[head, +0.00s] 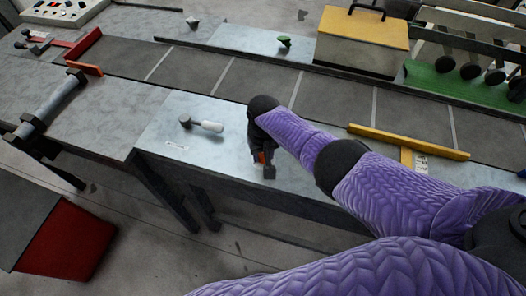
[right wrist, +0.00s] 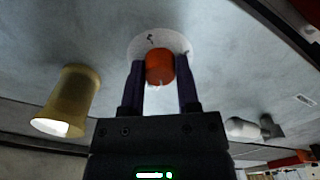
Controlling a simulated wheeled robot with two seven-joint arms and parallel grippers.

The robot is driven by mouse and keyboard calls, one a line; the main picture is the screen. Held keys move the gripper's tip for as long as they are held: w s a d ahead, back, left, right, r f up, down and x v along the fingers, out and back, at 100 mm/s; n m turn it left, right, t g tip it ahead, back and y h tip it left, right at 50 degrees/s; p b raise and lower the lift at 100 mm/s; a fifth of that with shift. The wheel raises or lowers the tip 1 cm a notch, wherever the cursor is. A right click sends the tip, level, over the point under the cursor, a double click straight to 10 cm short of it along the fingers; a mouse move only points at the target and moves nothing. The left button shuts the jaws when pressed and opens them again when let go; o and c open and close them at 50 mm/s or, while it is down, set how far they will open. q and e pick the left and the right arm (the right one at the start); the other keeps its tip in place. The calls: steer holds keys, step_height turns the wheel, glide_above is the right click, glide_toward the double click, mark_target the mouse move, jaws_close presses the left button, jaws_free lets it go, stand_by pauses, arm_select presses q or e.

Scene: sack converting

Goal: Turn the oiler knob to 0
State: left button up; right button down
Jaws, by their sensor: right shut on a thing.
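The oiler knob (right wrist: 160,66) is orange and stands on a round white dial plate (right wrist: 146,44) in the right wrist view. One dark mark shows on the plate; I cannot read any number or the knob's setting. My right gripper (right wrist: 159,72) has a finger on each side of the knob and is shut on it. In the head view, the right gripper (head: 262,155) is at the front edge of the pale bench, with a bit of orange at its tip. The arm hides most of the dial there. My left gripper is not in view.
A white-handled tool (head: 207,126) lies on the bench (head: 160,125) left of the gripper. A grey conveyor belt (head: 225,80) runs behind, with a yellow bar (head: 410,142) on its near side. A yellowish cup-shaped thing (right wrist: 72,92) is left of the gripper in the wrist view.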

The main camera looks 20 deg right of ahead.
steer(key=n, duration=0.4)
steer(key=shift+n, duration=0.3)
steer(key=n, duration=0.5)
steer(key=shift+w, duration=0.1)
steer(key=n, duration=0.5)
steer(key=shift+n, duration=2.9)
steer(key=shift+r, duration=0.1)
steer(key=shift+c, duration=1.6)
jaws_free()
